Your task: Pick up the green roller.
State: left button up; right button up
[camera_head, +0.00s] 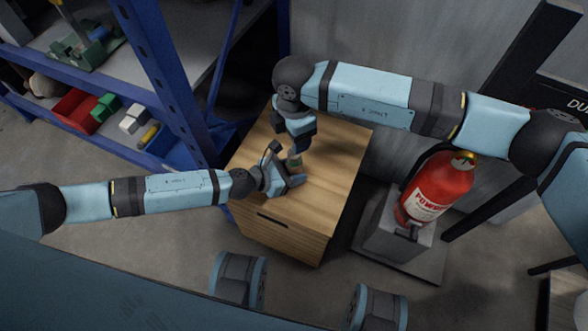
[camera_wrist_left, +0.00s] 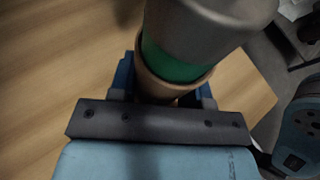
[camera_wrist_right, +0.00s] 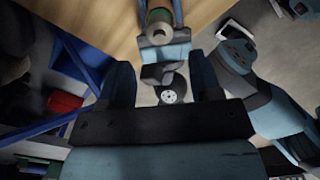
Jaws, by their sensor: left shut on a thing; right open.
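The green roller (camera_head: 295,161) is a small upright cylinder above the wooden cabinet top. In the left wrist view it shows as a green band (camera_wrist_left: 172,66) between a grey upper part and a tan lower part. My left gripper (camera_head: 289,180) is shut on it; its blue fingers are partly hidden behind the roller. In the right wrist view the roller (camera_wrist_right: 158,17) shows at the top, in front of my left gripper. My right gripper (camera_wrist_right: 162,85) is open and empty; in the head view (camera_head: 299,146) it hangs just above and behind the roller. Whether the roller touches the wood is unclear.
The wooden cabinet (camera_head: 325,190) has clear top surface right of the grippers. A blue shelf rack (camera_head: 170,85) with coloured bins stands at left. A red fire extinguisher (camera_head: 437,188) stands on a grey block at right. A grey wall is behind.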

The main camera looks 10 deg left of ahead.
jog(key=shift+o, duration=0.4)
notch_tip(320, 180, up, 4)
jog(key=m, duration=0.2)
jog(key=shift+s+r+m, duration=0.1)
jog(key=shift+s+m, duration=0.05)
jog(key=shift+m, duration=0.25)
send_near(294, 165)
jog(key=shift+m, duration=0.3)
jog(key=f, duration=0.2)
jog(key=w+f, duration=0.1)
jog(key=f, duration=0.3)
jog(key=shift+w+a+f, duration=0.15)
jog(key=shift+w+f, duration=0.1)
jog(key=shift+w, duration=0.1)
grip_shut()
